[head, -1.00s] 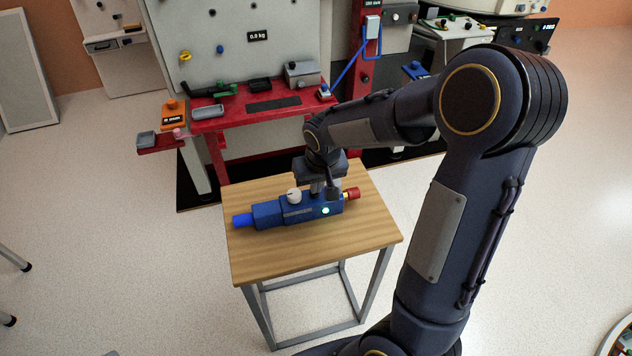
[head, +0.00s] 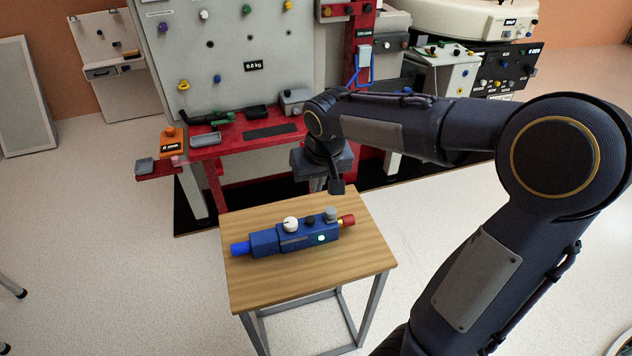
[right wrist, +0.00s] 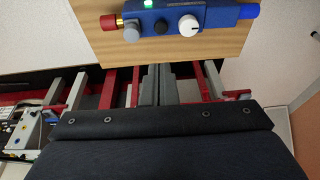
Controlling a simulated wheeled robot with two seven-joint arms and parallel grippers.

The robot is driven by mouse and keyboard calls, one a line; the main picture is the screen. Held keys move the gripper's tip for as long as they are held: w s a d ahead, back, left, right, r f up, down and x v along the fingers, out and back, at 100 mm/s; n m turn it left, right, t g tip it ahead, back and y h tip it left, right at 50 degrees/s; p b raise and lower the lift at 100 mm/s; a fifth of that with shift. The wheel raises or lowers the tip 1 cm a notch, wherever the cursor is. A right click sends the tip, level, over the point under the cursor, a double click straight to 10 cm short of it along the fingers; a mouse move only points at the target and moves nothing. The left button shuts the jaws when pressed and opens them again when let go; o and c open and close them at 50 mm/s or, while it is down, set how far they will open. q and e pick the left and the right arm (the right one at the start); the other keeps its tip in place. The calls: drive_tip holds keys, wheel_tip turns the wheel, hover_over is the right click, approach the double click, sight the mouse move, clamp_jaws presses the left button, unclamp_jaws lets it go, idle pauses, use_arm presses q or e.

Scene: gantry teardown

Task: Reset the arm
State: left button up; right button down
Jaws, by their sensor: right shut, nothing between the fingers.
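My right gripper (head: 327,186) is shut and empty. In the head view it hangs above the back edge of the small wooden table (head: 310,277), behind the blue device. The blue device (head: 292,240) lies on the table, apart from the gripper. It has a white knob, a black knob, a grey knob, a lit green light, a red end and a bright blue end. In the right wrist view the device (right wrist: 170,20) lies at the top, and the closed fingers (right wrist: 158,85) point toward the table edge below it. My left gripper is not in view.
A red workbench (head: 250,142) with an orange box (head: 172,142) and a grey tray (head: 205,139) stands behind the table under a pale pegboard (head: 225,55). Machines (head: 450,65) stand at the back right.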

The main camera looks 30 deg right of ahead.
drive_tip(key=s+a+r+t+y+p, duration=0.1)
drive_tip(key=s+a+r+y+p, duration=0.1)
drive_tip(key=s, duration=0.8)
drive_tip(key=s+a+r+n+t+y+p, duration=0.1)
drive_tip(key=s+a, duration=0.4)
drive_tip(key=s, duration=0.5)
wheel_tip(320, 180, up, 2)
drive_tip(key=shift+a+r+y+p, duration=0.3)
drive_tip(key=shift+y+p, duration=0.3)
drive_tip(key=shift+p, duration=0.65)
